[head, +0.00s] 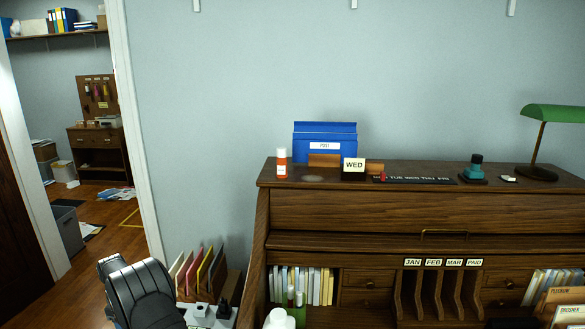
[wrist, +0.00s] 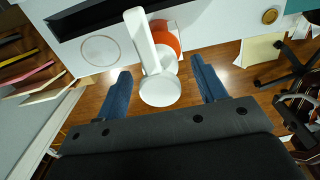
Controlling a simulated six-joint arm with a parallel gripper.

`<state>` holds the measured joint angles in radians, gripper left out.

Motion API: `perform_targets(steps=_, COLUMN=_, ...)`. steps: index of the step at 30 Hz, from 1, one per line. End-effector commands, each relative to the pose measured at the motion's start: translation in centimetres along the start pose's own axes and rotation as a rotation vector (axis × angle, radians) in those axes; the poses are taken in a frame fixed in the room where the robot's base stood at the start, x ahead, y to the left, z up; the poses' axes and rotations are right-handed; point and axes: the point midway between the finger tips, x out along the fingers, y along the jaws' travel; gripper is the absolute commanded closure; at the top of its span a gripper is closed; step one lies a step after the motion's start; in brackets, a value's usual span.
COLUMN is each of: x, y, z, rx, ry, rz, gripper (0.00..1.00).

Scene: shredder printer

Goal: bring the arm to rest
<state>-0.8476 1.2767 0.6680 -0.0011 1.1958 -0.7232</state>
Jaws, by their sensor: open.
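My gripper (wrist: 160,88) shows in the wrist view as two blue fingers on a dark body, spread wide apart. They touch nothing that I can see. A white rounded shape with an orange part behind it shows between the fingers in the picture, seemingly beyond them; I cannot tell whether it is part of my own body. In the head view I cannot make out the gripper's fingers.
A wooden roll-top desk (head: 345,212) fills the head view's right, bearing a blue box (head: 325,132), an orange bottle (head: 281,164) and a green lamp (head: 555,114). A rack of coloured folders (head: 208,270) stands left of it. Brown floor (wrist: 190,118) shows beneath the gripper.

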Motion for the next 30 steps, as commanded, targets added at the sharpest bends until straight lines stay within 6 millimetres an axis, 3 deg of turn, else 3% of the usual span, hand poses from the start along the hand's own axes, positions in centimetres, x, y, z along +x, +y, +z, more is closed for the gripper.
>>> perform_targets(steps=8, x=2.3, y=0.0, z=0.0, rx=0.000, ry=0.000, rz=0.000, gripper=0.36)
perform_targets(steps=20, x=1.8, y=0.0, z=0.0, rx=0.000, ry=0.001, rz=0.001, gripper=0.36)
perform_targets(steps=25, x=0.3, y=0.1, z=-0.1, rx=0.000, ry=0.002, rz=0.002, gripper=0.36)
perform_targets(steps=30, x=-2.8, y=0.1, z=-0.1, rx=0.000, ry=0.003, rz=0.003, gripper=0.36)
